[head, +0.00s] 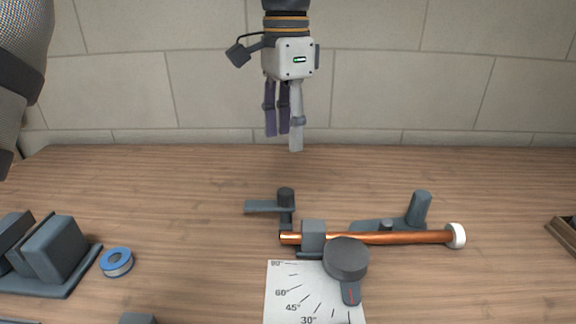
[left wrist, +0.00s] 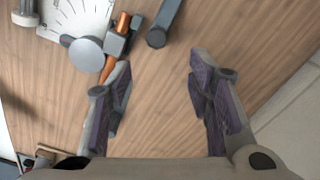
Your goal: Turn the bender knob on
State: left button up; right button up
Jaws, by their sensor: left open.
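The pipe bender stands on the wooden bench, with a round dark-grey knob (head: 346,257) over a copper pipe (head: 390,239). A short grey pointer with a red mark (head: 351,293) extends from the knob toward the front, over a white angle plate (head: 283,292). In the left wrist view the round knob (left wrist: 86,54) and the plate (left wrist: 72,17) are at the upper left. My left gripper (head: 284,142) hangs fingers down, behind and above the bender, touching nothing. In the left wrist view my left gripper (left wrist: 160,82) is open and empty. My right gripper is not visible.
A blue tape roll (head: 116,262) and a grey block holder (head: 55,252) are at the left. A white cap (head: 456,235) is on the pipe's right end. Grey posts (head: 286,200) (head: 419,208) rise behind the pipe. A tiled wall closes the back; the bench between is clear.

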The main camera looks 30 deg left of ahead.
aim_at(287, 191)
pick_arm(q)
jog(key=f, duration=1.1)
jog(key=shift+s+d+f, duration=0.15)
jog(key=shift+s+f, duration=0.15)
grip_shut()
